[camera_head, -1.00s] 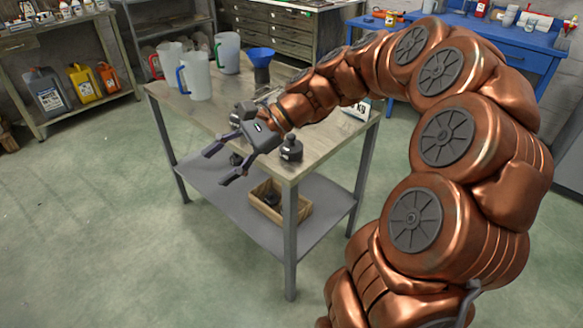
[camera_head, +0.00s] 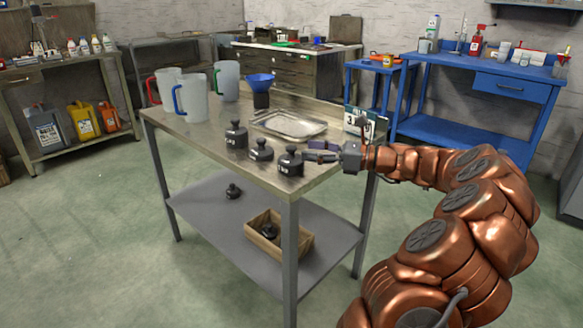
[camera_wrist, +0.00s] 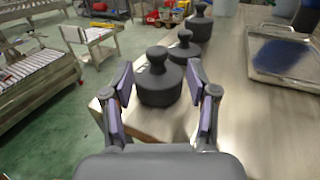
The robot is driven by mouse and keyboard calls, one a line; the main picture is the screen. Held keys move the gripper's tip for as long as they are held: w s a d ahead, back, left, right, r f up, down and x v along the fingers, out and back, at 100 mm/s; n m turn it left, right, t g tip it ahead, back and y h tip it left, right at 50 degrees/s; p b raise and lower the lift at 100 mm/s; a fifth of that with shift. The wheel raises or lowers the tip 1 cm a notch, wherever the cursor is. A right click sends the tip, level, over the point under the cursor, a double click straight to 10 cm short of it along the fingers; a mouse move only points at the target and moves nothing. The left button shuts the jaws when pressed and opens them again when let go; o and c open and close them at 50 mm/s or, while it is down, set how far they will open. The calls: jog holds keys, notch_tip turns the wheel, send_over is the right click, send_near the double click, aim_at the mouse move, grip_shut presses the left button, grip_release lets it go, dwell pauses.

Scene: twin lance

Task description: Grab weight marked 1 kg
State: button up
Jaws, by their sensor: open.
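Three black knobbed weights stand in a row on the metal table (camera_head: 215,155): a near weight (camera_head: 290,162), a middle weight (camera_head: 261,151) and a far weight (camera_head: 236,135). Each has a small pale marking, too small to read surely. My gripper (camera_head: 318,156) is at table height just right of the near weight, pointing left at it. In the wrist view my gripper (camera_wrist: 160,82) is open, with the near weight (camera_wrist: 159,84) between or just beyond its fingertips; contact cannot be told. The middle weight (camera_wrist: 185,49) and far weight (camera_wrist: 199,25) stand behind it.
Jugs (camera_head: 193,98) and a blue funnel (camera_head: 260,83) are farther back.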

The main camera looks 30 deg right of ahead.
aim_at(291, 146)
jog(key=x, duration=0.1)
jog(key=b+x, duration=0.1)
jog(key=x, duration=0.1)
jog(key=b+x, duration=0.1)
jog(key=x, duration=0.1)
jog(key=shift+s+a+f, duration=0.1)
jog(key=shift+f, duration=0.15)
jog(key=shift+w+a+r, duration=0.15)
jog(key=shift+w+a, duration=0.15)
jog(key=shift+w, duration=0.1)
jog(key=shift+c, duration=0.4)
grip_shut()
